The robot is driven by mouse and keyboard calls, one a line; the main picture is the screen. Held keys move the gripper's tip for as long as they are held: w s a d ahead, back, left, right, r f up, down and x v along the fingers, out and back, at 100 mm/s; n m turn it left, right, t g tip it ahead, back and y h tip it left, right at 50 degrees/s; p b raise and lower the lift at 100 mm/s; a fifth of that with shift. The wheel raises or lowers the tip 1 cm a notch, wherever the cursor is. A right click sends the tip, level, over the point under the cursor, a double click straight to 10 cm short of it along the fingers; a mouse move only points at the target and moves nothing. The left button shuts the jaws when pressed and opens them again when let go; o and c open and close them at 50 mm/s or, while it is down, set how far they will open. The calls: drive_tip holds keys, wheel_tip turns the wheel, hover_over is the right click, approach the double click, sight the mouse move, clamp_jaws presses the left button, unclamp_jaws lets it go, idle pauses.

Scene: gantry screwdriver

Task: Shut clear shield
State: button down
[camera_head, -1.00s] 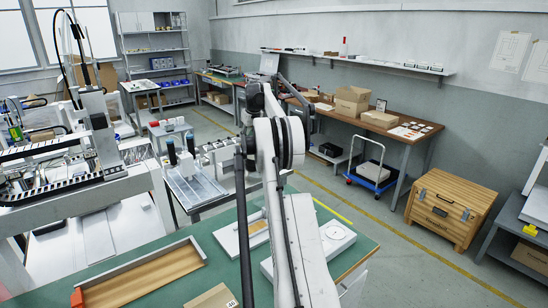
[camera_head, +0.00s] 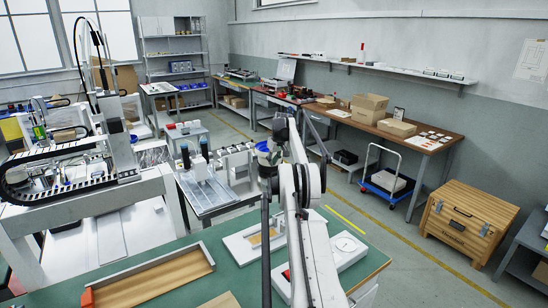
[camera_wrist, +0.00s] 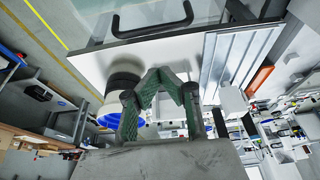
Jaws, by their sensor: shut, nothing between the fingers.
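A clear panel, which looks like the shield (camera_wrist: 150,11), shows at the top of the wrist view, with a black bar handle (camera_wrist: 152,32) along its edge. My gripper (camera_wrist: 165,74) has green-sided fingers drawn together, with nothing between them. It shows below the handle in that view, apart from it.
A dark round part with a blue-and-white base (camera_wrist: 122,113) shows just left of my fingers. A gantry machine (camera_head: 90,190) stands at the left. The green table (camera_head: 185,262) holds a wooden-floored tray (camera_head: 155,280). A wooden chest (camera_head: 468,222) stands right, with open floor before it.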

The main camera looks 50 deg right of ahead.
drive_tip(key=shift+s+a+f+p, duration=0.15)
drive_tip(key=shift+s+a+f, duration=0.1)
drive_tip(key=shift+s, duration=0.3)
drive_tip(key=shift+s+a+f+p, duration=0.2)
drive_tip(key=shift+s+f, duration=0.05)
drive_tip(key=shift+s, duration=0.3)
drive_tip(key=shift+s+a+f+p, duration=0.15)
drive_tip(key=shift+s+a+f, duration=0.1)
drive_tip(key=shift+s, duration=0.3)
drive_tip(key=shift+s, duration=0.1)
